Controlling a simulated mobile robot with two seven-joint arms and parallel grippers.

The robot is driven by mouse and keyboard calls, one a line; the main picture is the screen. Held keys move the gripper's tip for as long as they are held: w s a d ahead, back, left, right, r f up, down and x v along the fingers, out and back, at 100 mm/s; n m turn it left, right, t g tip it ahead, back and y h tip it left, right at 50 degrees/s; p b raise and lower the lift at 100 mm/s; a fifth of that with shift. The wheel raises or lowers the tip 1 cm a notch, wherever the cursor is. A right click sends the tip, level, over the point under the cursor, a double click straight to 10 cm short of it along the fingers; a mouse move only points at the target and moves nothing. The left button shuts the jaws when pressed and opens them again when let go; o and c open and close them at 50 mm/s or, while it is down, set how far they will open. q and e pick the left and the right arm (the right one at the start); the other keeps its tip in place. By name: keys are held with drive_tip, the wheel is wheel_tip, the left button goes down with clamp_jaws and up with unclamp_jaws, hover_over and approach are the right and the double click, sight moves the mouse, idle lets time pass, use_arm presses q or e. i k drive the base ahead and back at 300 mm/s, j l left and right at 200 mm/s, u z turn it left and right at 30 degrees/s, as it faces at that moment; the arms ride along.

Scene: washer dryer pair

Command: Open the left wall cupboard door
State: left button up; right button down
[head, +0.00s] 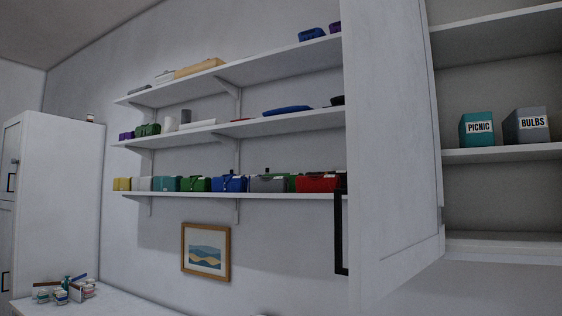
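The left wall cupboard door (388,150) is a tall white panel at right of centre in the head view. It stands swung out from the cupboard, with its hinged side at the right. Its black bar handle (341,235) sticks out past the door's left edge, low down. Inside the open cupboard, a white shelf (500,153) holds a teal box marked PICNIC (478,128) and a grey box marked BULBS (527,125). Neither of my grippers shows, so I cannot see where they are relative to the door or handle.
Wall shelves (230,130) with several coloured boxes run left of the door. A framed picture (206,251) hangs below them. A tall white cabinet (60,205) stands at far left beside a white counter (110,302) with small jars (62,290).

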sight(395, 191)
drive_tip(key=j, duration=0.7)
drive_tip(key=j+u, duration=0.1)
drive_tip(key=j, duration=0.65)
drive_tip(key=l, duration=0.2)
